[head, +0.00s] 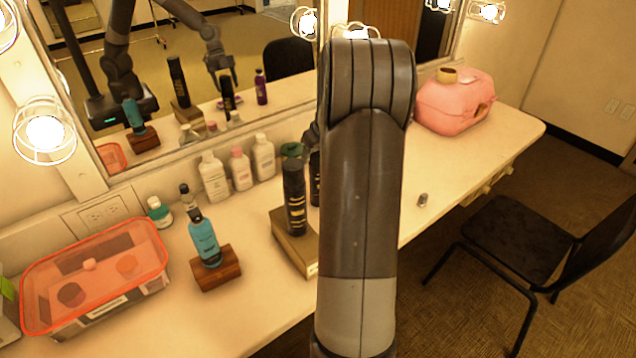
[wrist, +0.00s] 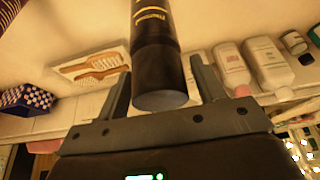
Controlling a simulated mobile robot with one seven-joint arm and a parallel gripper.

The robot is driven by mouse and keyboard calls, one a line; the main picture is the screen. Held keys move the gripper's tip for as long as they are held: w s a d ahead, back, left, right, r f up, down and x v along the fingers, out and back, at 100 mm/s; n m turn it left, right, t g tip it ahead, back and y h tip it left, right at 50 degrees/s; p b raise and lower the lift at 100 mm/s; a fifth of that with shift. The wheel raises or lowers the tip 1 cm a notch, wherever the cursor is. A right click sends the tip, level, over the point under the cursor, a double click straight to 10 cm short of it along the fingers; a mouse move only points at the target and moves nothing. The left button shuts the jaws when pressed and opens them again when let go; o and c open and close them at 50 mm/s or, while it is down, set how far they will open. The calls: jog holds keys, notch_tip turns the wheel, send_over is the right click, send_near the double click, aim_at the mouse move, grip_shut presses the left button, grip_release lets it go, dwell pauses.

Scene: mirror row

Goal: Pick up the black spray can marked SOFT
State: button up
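A black spray can (head: 294,197) stands upright on a tan box on the counter in the head view. A second black can (head: 315,180) beside it is mostly hidden behind my arm. In the wrist view, a black can (wrist: 157,58) with yellow lettering lies between the two fingers of my gripper (wrist: 162,78). The fingers are spread, one on each side, with narrow gaps. I cannot read SOFT on either can. My gripper is hidden behind my arm in the head view, but the mirror shows it by one of the black cans.
A blue bottle (head: 204,240) on a wooden block and an orange clear bin (head: 95,275) stand left. White bottles (head: 213,176) line the mirror. A pink case (head: 455,101) is at the far right. A small metal item (head: 422,200) lies on otherwise clear counter. A black chair (head: 520,240) stands right.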

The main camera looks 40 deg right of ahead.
grip_shut()
dwell(0.5)
jog(key=shift+r, duration=0.1)
